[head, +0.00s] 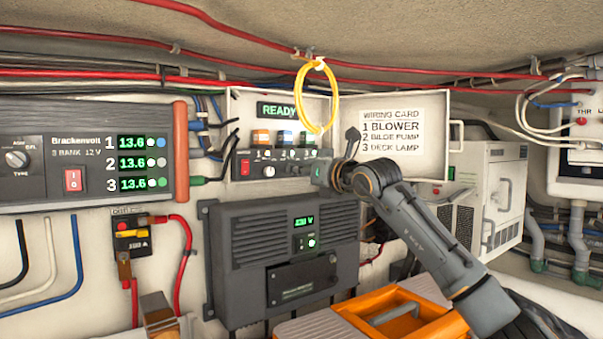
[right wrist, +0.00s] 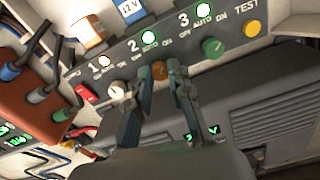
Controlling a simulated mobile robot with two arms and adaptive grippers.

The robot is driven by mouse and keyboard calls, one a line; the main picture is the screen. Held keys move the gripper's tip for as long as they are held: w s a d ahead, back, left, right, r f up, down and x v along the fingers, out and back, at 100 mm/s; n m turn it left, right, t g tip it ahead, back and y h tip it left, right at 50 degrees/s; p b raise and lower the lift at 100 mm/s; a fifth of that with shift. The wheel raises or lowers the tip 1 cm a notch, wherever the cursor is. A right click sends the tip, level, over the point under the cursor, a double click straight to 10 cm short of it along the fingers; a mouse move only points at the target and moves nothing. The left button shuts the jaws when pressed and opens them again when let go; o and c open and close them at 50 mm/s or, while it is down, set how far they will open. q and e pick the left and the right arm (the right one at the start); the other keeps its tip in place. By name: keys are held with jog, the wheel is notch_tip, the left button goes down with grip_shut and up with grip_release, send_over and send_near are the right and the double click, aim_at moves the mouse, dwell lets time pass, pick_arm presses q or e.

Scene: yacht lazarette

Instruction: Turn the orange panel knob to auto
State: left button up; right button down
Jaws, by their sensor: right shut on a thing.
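The orange knob (right wrist: 159,71) sits under number 2 on the grey switch panel (right wrist: 225,65), below its OFF, AUTO and ON marks. My right gripper (right wrist: 163,76) is shut on this knob, one finger at each side, in the right wrist view. The knob's pointer is too small to read. A white knob (right wrist: 118,90) is to its left and a green knob (right wrist: 212,48) to its right. In the head view the right arm reaches the panel (head: 253,164) from the right, and the orange knob cannot be made out. My left gripper is not in view.
A red switch (right wrist: 86,93) and a yellow TEST button (right wrist: 250,29) flank the knobs. A yellow ring (head: 303,98) hangs in front of the open box. The wiring card door (head: 434,115) stands open at right, above the arm. An orange case (head: 365,306) lies below.

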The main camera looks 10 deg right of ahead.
jog(key=shift+r+n+b, duration=0.1)
jog(key=shift+n+b, duration=0.5)
jog(key=shift+n, duration=3.2)
jog(key=c, duration=1.2)
grip_release()
jog(key=shift+a, duration=0.1)
jog(key=v, duration=1.2)
